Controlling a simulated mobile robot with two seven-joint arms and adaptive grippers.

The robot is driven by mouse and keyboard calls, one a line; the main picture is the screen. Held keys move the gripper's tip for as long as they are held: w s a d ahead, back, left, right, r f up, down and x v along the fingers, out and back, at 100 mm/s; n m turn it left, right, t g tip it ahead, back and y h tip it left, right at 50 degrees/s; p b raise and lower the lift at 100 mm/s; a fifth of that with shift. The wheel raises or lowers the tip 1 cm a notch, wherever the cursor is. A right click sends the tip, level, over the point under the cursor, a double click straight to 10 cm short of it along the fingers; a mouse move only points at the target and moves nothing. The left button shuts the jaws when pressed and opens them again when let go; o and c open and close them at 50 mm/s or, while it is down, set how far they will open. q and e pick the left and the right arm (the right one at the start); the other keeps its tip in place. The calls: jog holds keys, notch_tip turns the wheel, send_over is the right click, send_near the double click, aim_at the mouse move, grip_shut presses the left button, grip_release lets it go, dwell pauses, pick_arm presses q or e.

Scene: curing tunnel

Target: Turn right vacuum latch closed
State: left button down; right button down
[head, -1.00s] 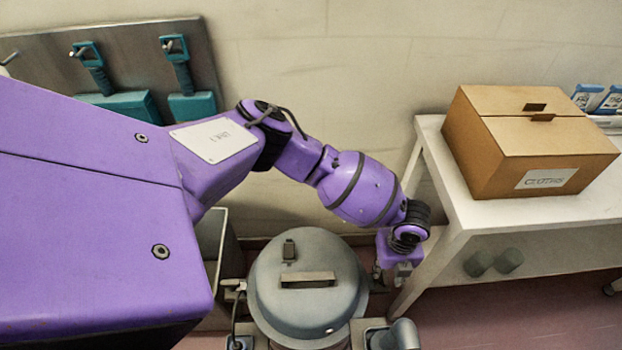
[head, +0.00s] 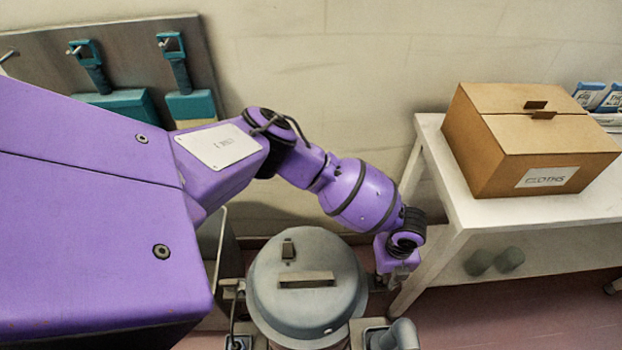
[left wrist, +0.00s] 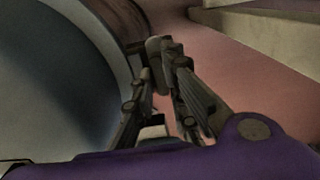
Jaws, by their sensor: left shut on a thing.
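The vacuum is a grey canister (head: 270,300) with a round lid and a flat handle on top, standing at the bottom middle of the head view. Its curved side fills the left of the left wrist view (left wrist: 45,90). My left gripper (head: 391,278) reaches down at the canister's right side, where the right latch is. In the left wrist view its fingers (left wrist: 166,60) are closed on a small grey piece, the right vacuum latch (left wrist: 153,48), beside the canister wall. The latch's exact angle is hidden by the fingers. My right gripper is out of view.
A white table (head: 480,226) with a cardboard box (head: 535,140) stands close to the right of my left gripper. Teal tools (head: 180,75) hang on a wall panel at the upper left. A grey elbow pipe (head: 400,335) rises at the canister's lower right.

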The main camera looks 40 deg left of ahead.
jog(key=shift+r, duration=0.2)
pick_arm(q)
jog(key=n+p, duration=0.2)
jog(key=n, duration=0.2)
jog(key=shift+r+p, duration=0.2)
jog(key=shift+p, duration=0.15)
jog(key=n+p, duration=0.2)
jog(key=n, duration=0.1)
jog(key=shift+w+n, duration=0.1)
jog(key=shift+n, duration=0.2)
jog(key=n+p, duration=0.1)
jog(key=n, duration=0.1)
jog(key=shift+n, duration=0.3)
jog(key=n+p, duration=0.2)
jog(key=n, duration=0.1)
jog(key=shift+n, duration=0.3)
jog(key=n+p, duration=0.1)
jog(key=n, duration=0.1)
jog(key=shift+n, duration=0.4)
jog(key=shift+f+n, duration=0.1)
jog(key=shift+n, duration=0.6)
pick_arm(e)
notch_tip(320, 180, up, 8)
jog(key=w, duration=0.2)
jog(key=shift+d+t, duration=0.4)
